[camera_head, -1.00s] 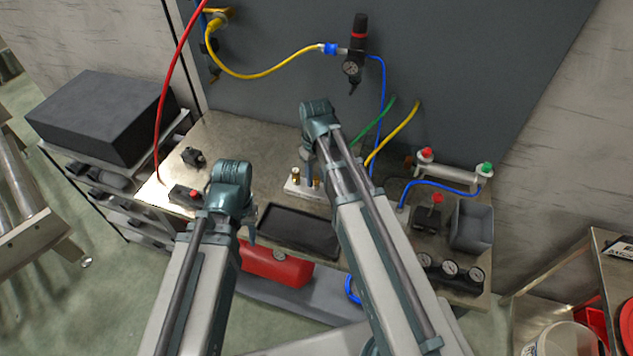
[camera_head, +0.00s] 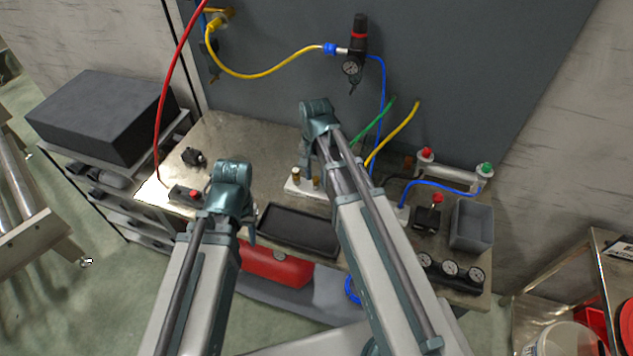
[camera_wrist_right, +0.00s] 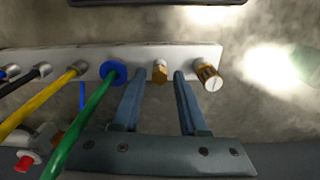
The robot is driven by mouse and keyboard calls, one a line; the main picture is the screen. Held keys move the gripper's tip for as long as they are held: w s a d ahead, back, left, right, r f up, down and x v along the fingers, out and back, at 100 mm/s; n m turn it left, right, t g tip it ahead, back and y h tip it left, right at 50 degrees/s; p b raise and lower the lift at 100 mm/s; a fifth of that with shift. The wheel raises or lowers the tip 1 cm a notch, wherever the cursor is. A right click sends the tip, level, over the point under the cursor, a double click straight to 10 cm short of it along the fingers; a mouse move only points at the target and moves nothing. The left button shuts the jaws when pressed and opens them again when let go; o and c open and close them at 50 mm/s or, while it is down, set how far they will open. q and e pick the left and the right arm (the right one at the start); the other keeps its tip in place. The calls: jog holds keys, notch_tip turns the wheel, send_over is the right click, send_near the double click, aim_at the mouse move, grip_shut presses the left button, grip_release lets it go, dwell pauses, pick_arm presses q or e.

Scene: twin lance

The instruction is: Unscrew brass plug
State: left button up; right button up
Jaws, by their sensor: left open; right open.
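A pale manifold bar (camera_head: 293,188) lies on the bench and also spans the right wrist view (camera_wrist_right: 55,57). A hex-headed brass plug (camera_wrist_right: 160,76) and a round knurled brass fitting with a slotted face (camera_wrist_right: 209,77) project from its right part. My right gripper (camera_wrist_right: 160,82) is open, with one finger on each side of the hex-headed plug. Small gaps show between it and the fingers, so contact cannot be seen. My left gripper (camera_head: 251,237) is open and empty near the black tray's left end, apart from the manifold; its fingers are partly hidden by its wrist.
A black tray (camera_head: 272,245) lies in front of the manifold. Yellow (camera_wrist_right: 42,103) and green (camera_wrist_right: 88,125) hoses enter the manifold left of the right gripper in the wrist view. A grey bin (camera_head: 472,235) and gauges (camera_head: 450,268) stand at the bench's right.

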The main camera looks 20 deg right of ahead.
jog(key=m, duration=0.6)
jog(key=shift+m, duration=0.4)
jog(key=m, duration=0.5)
jog(key=shift+m, duration=0.4)
grip_shut()
